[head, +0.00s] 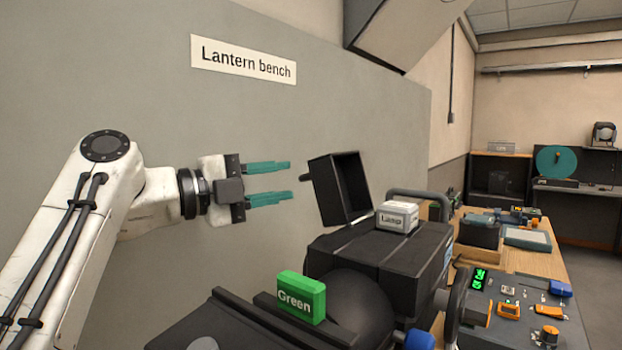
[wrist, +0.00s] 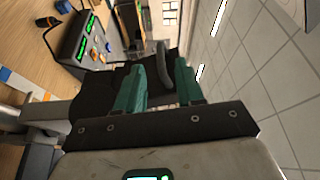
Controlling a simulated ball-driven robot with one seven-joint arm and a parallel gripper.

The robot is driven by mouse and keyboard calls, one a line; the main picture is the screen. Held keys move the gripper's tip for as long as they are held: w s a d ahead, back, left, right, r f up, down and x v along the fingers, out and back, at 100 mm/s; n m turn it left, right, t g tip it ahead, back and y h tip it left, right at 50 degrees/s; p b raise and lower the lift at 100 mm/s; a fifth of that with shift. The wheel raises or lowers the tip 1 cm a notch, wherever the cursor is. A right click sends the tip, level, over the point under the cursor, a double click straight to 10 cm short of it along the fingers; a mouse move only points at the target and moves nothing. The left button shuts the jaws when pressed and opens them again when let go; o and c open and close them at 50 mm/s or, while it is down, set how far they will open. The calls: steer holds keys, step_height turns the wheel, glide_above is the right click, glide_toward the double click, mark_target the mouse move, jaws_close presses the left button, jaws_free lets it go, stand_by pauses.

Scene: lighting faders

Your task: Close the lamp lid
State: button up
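The lamp lid (head: 341,189) is a black, hollow, box-like flap standing open and tilted up at the back of the black lantern (head: 405,248) in the head view. A white block marked "Lamp" (head: 397,217) sits on the lantern top, right of the lid. My gripper (head: 290,180) is left of the lid, with two teal fingers apart and nothing between them. It points toward the lid and a small gap shows. In the wrist view, my gripper's fingers (wrist: 158,68) are spread before dark shapes I cannot clearly separate.
A green block marked "Green" (head: 302,297) stands at the lantern's front. A dark handle (head: 420,200) arches behind the lantern. A control desk (head: 520,310) with faders is at the right. The grey wall panel (head: 300,110) stands behind; space around my gripper is clear.

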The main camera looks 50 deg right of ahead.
mark_target(313, 177)
steer(key=x, duration=0.7)
steer(key=shift+c, duration=0.2)
steer(key=shift+s, duration=0.1)
jaws_close()
